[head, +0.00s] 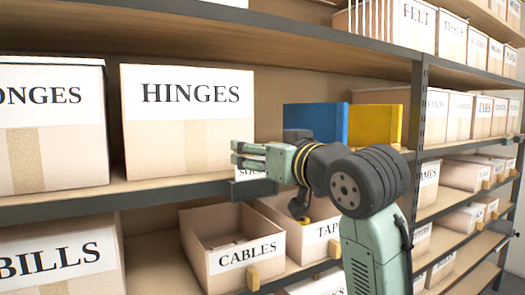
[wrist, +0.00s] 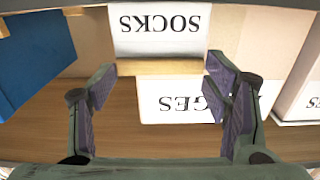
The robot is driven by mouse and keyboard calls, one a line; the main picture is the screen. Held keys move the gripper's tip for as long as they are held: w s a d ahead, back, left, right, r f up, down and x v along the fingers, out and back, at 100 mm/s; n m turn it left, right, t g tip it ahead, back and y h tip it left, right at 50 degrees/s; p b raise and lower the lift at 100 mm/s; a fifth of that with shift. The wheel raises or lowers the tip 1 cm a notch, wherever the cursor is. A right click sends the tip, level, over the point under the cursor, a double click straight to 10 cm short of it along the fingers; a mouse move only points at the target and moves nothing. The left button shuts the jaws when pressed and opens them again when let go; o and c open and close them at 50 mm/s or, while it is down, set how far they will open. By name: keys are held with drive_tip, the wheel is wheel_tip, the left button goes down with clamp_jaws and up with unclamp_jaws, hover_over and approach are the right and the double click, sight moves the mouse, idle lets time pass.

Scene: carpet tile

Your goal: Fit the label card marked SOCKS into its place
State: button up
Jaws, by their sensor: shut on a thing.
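The white SOCKS card (wrist: 160,30) shows upside down in the wrist view, with a tan wooden strip (wrist: 160,67) along its near edge. My gripper (wrist: 161,76) is shut on this strip, one finger at each end. In the head view my gripper (head: 240,154) is in front of the HINGES box's lower right corner. The card (head: 252,173) hangs below it, partly hidden by the fingers. A dark holder (head: 238,192) on the shelf's front edge is directly below the card. I cannot tell whether the card's lower edge is inside it.
The HINGES box (head: 188,120) stands left of my gripper. A blue bin (head: 318,119) and a yellow bin (head: 375,124) stand behind my arm. Below are open boxes labelled CABLES (head: 240,262) and TAP, the latter partly hidden. A bare shelf strip lies right of HINGES.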

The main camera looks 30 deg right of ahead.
drive_tip(key=shift+f+b, duration=1.2)
drive_tip(key=shift+f, duration=0.6)
idle(1.1)
drive_tip(key=o, duration=0.9)
drive_tip(key=s, duration=1.2)
drive_tip(key=shift+a, duration=0.4)
drive_tip(key=shift+s, duration=0.1)
